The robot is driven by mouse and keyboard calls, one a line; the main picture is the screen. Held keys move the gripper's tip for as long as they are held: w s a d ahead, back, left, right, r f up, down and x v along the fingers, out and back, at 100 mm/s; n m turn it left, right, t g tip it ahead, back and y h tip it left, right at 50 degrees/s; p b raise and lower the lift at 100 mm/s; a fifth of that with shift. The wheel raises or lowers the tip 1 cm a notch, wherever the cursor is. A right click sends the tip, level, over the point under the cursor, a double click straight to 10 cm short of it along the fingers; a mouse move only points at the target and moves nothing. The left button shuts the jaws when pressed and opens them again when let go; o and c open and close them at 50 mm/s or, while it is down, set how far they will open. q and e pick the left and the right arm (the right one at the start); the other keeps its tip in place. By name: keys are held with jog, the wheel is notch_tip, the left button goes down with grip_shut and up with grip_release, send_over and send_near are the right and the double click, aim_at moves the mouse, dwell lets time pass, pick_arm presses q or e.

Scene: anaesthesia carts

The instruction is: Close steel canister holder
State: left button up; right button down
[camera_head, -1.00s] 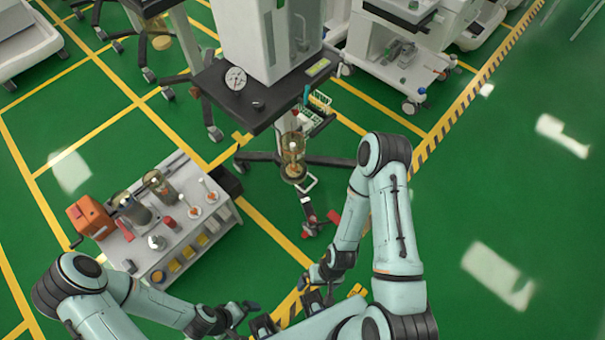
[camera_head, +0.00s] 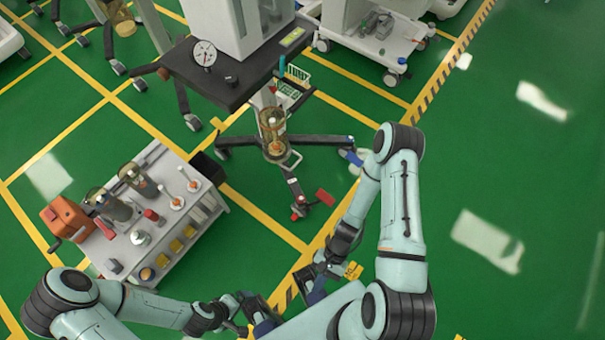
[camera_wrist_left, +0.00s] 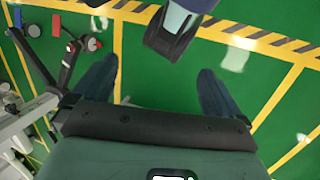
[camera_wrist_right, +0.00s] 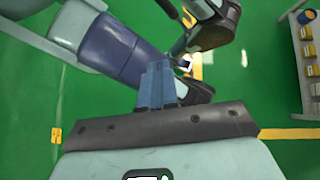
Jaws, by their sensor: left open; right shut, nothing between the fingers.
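A clear amber canister (camera_head: 272,130) stands upright in a holder low on the front of the dark-topped cart, with a pale steel loop (camera_head: 291,160) at its lower right side. I cannot tell whether this holder is open or shut. My left gripper (camera_head: 262,312) is at the bottom middle of the head view, well apart from the holder. Its two fingers are spread and empty in the left wrist view (camera_wrist_left: 157,92). My right gripper (camera_head: 316,281) is to its upper right, below the cart. Its fingers are closed together with nothing between them in the right wrist view (camera_wrist_right: 158,82).
A white trolley (camera_head: 165,160) with canisters, an orange device (camera_head: 66,217) and small items stands at the left. The cart's black legs (camera_head: 240,142) and a red-tipped jointed part (camera_head: 299,203) reach over the green floor.

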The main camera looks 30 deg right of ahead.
jog(key=w+d+f+m+t+y+b, duration=0.2)
jog(key=w+m+t+y+b, duration=0.4)
jog(key=w+m+t, duration=0.5)
jog(key=w+d+m+t+h+b, duration=0.35)
jog(key=w+d+t, duration=0.25)
jog(key=d, duration=0.4)
jog(key=w+d+m+t+h+b, duration=0.25)
jog(key=w+d+m+t, duration=0.3)
jog(key=d, duration=0.35)
pick_arm(q)
jog(key=w+a+f+t, duration=0.1)
jog(key=w+a+f, duration=0.1)
jog(key=w+f, duration=0.2)
jog(key=w+a+f+t+y+b, duration=0.1)
jog(key=w+f, duration=0.4)
jog(key=f, duration=0.5)
jog(key=shift+a+f+n+t, duration=0.2)
jog(key=shift+a+n+t, duration=0.1)
jog(key=shift+a+t, duration=0.25)
pick_arm(e)
jog(key=x, duration=1.4)
jog(key=shift+d+r+n, duration=0.2)
jog(key=shift+r+n, duration=0.1)
jog(key=shift+r, duration=0.1)
pick_arm(q)
jog(key=shift+w, duration=0.1)
pick_arm(e)
jog(key=shift+w, duration=0.2)
